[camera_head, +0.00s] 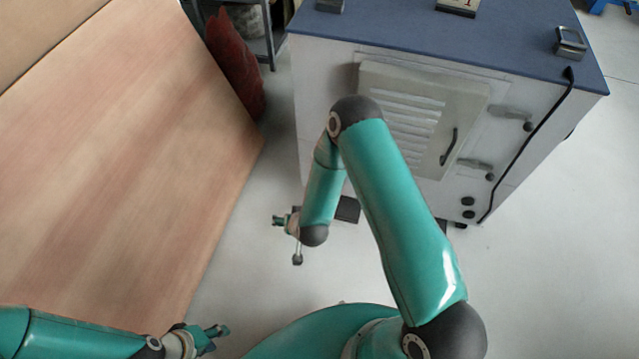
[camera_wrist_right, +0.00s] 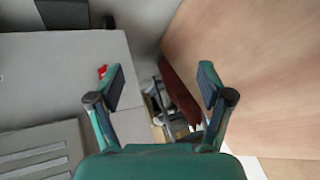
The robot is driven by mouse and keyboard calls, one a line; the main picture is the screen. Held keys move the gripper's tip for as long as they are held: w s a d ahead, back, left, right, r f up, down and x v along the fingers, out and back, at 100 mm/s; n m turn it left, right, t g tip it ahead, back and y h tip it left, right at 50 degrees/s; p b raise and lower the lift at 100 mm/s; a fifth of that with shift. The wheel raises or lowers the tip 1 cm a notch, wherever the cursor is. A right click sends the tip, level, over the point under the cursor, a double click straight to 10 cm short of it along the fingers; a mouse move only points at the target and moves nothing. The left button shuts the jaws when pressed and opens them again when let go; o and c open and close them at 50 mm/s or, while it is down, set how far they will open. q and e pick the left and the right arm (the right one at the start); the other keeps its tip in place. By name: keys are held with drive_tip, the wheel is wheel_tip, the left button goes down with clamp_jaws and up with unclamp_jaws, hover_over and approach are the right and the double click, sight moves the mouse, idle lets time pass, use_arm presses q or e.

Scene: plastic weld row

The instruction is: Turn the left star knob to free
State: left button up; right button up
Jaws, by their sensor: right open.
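I cannot make out a star knob for certain in either view. The white cabinet (camera_head: 325,95) has two grey latches with dark ends, the upper latch (camera_head: 510,112) and the lower latch (camera_head: 474,163), right of its louvred door.
A large wooden panel (camera_head: 120,170) fills the left side. A dark red sack-like object (camera_head: 234,62) and a shelf (camera_head: 270,35) stand behind it. A black cable (camera_head: 530,135) hangs down the cabinet front. The floor (camera_head: 560,270) at right is clear.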

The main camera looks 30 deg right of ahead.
drive_tip(key=w+d+f+m+t+h+b, duration=0.25)
drive_tip(key=w+d+f+h+b, duration=0.2)
drive_tip(key=f+h+b, duration=0.35)
drive_tip(key=w+d+f+m+t+h+b, duration=0.2)
drive_tip(key=w+d+f+m+h+b, duration=0.25)
drive_tip(key=f+b, duration=0.45)
drive_tip(key=shift+h, duration=0.45)
drive_tip(key=b+x, duration=0.2)
drive_tip(key=x, duration=0.3)
drive_tip(key=s+d+b+x, duration=0.1)
drive_tip(key=b+x, duration=0.1)
drive_tip(key=x, duration=0.4)
drive_tip(key=s+r+b+x, duration=0.1)
drive_tip(key=x, duration=0.5)
drive_tip(key=shift+w+d+r+b, duration=0.1)
drive_tip(key=shift+d+r+b, duration=0.05)
drive_tip(key=shift+d+b, duration=0.25)
use_arm(q)
wheel_tip(320, 180, down, 26)
